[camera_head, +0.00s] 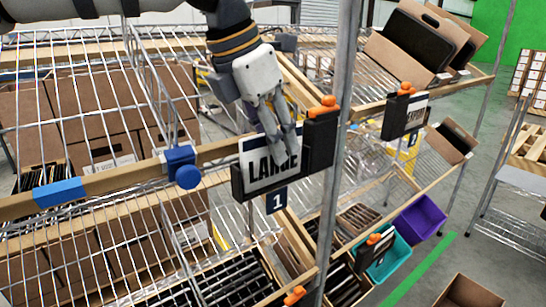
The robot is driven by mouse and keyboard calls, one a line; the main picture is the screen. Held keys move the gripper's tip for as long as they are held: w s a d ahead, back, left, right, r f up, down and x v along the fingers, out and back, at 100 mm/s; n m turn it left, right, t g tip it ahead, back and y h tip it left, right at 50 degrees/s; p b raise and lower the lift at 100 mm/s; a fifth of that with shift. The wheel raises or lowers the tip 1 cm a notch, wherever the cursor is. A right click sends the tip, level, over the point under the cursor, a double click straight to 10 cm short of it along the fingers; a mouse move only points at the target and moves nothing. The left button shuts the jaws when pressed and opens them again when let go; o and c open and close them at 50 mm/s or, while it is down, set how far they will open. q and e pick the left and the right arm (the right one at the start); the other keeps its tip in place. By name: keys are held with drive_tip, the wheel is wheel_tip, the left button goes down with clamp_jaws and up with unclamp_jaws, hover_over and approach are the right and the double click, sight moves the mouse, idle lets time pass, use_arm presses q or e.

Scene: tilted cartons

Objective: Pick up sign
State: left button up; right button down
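A white sign with black lettering that reads like "LARGE" (258,172) sits tilted in a black holder (320,142) on the wooden front rail of the rack, near the middle of the view. My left gripper (283,143) reaches down from the top, with its grey fingers overlapping the upper right of the sign and hiding some letters. Whether the fingers touch or grasp the card is unclear. My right gripper is not in view.
A metal post (338,130) stands just right of the sign. A blue clamp knob (183,167) is on the rail to the left. Wire shelves hold brown cartons (105,105). A second sign (404,115), a purple bin (420,217) and a teal bin (390,258) are to the right.

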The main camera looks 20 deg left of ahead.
use_arm(q)
drive_tip(key=shift+c, duration=0.6)
clamp_jaws()
